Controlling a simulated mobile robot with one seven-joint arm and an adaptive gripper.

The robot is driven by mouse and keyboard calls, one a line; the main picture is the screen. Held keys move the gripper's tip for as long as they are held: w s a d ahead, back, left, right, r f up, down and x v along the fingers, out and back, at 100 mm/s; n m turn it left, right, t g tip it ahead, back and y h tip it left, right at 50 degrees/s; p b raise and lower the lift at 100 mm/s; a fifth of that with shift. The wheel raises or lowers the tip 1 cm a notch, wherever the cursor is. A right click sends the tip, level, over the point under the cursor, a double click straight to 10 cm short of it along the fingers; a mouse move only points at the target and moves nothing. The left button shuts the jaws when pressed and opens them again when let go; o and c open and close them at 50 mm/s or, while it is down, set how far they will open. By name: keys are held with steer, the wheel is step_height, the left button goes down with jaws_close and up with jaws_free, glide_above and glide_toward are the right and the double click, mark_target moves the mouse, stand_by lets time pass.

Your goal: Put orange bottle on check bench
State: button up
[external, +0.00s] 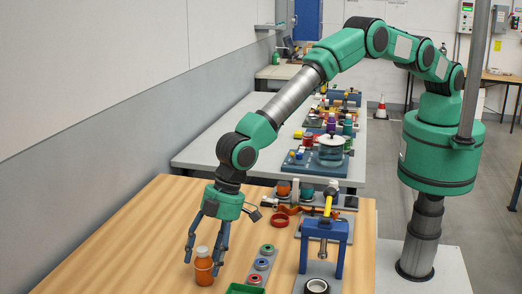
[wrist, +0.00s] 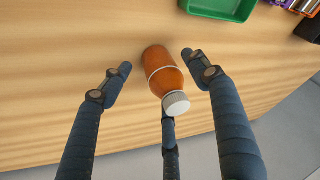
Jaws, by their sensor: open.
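The orange bottle (external: 204,270) has a white cap and stands on the wooden bench (external: 130,235), near its front left in the external view. In the wrist view the orange bottle (wrist: 164,72) shows with its white cap toward the camera, between the fingers. My gripper (external: 205,260) is open and points down over the bottle. In the wrist view my gripper (wrist: 155,85) has one finger left of the bottle and one right, with gaps, and a third finger below by the cap. I cannot tell which bench is the check bench.
A green tray (wrist: 222,8) lies right of the bottle. A grey strip with coloured rings (external: 262,264) and a blue press frame (external: 325,245) stand further right. A grey table (external: 205,155) with several items is behind. The wood left of the bottle is clear.

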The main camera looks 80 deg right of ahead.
steer(key=v, duration=1)
steer(key=shift+r, duration=0.1)
stand_by(0.6)
stand_by(0.4)
